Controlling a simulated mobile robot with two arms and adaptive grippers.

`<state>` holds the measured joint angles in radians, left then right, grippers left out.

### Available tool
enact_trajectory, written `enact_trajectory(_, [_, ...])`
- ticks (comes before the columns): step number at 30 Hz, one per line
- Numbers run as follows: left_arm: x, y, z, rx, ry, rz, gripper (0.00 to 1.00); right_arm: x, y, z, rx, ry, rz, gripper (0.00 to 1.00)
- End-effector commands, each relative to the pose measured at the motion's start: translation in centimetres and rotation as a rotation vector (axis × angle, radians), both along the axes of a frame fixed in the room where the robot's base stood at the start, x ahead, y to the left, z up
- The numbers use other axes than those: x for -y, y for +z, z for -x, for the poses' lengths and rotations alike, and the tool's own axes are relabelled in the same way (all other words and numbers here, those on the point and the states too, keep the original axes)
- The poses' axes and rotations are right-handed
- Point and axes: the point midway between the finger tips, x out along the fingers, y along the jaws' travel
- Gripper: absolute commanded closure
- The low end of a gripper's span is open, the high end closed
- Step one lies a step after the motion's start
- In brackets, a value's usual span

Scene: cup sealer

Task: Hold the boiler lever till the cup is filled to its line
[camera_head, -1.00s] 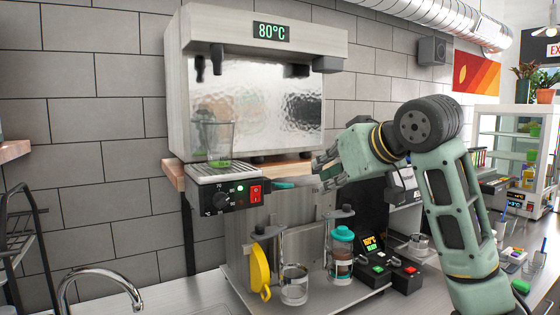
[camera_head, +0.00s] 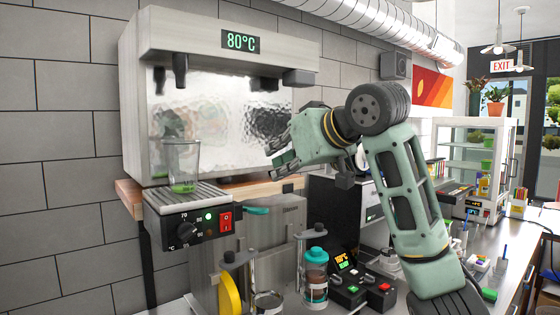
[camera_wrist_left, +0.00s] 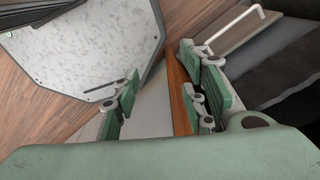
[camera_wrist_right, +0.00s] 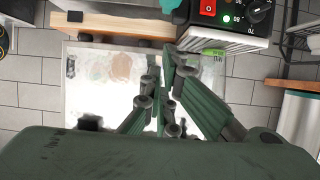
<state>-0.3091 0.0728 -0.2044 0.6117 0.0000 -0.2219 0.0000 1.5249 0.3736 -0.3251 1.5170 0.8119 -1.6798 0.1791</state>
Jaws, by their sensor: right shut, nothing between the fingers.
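The steel boiler (camera_head: 220,20) shows 80°C. A dark grey block (camera_head: 299,77), which looks like its lever, juts from the right end of its overhang. A clear cup (camera_head: 182,160) stands upright on the slatted tray (camera_head: 186,195), below the left spouts, with green at its bottom. I cannot make out the fill line. My right gripper (camera_head: 274,160) is shut and empty, in front of the boiler's lower right and below the block, apart from it. It also shows in the right wrist view (camera_wrist_right: 158,75). My left gripper (camera_wrist_left: 155,100) is open and empty, outside the head view.
A control box (camera_head: 190,229) with a red switch fronts the tray. A teal handle (camera_head: 257,210) sits below my right gripper.

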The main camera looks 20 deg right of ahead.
Motion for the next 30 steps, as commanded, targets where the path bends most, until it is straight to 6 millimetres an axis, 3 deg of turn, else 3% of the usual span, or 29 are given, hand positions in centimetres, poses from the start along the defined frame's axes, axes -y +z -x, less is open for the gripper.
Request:
enact_trajectory(4, [-0.2,2.5,-2.8,0.043,0.000,-0.001,0.60,-1.2,-0.9,-2.8,-0.007,0.001,0.000,1.00])
enact_trajectory(10, [-0.4,4.8,-2.6,0.039,0.003,-0.002,0.60,-2.7,-2.7,-6.4,-0.007,0.002,-0.001,1.00])
enact_trajectory(18, [-0.9,5.6,-0.7,0.010,0.003,-0.010,0.60,-2.3,-6.1,-5.6,-0.001,0.000,0.000,1.00])
enact_trajectory(30, [-0.8,5.7,-0.9,0.013,0.002,-0.009,0.60,-2.3,-6.9,-5.5,0.001,0.000,0.000,1.00])
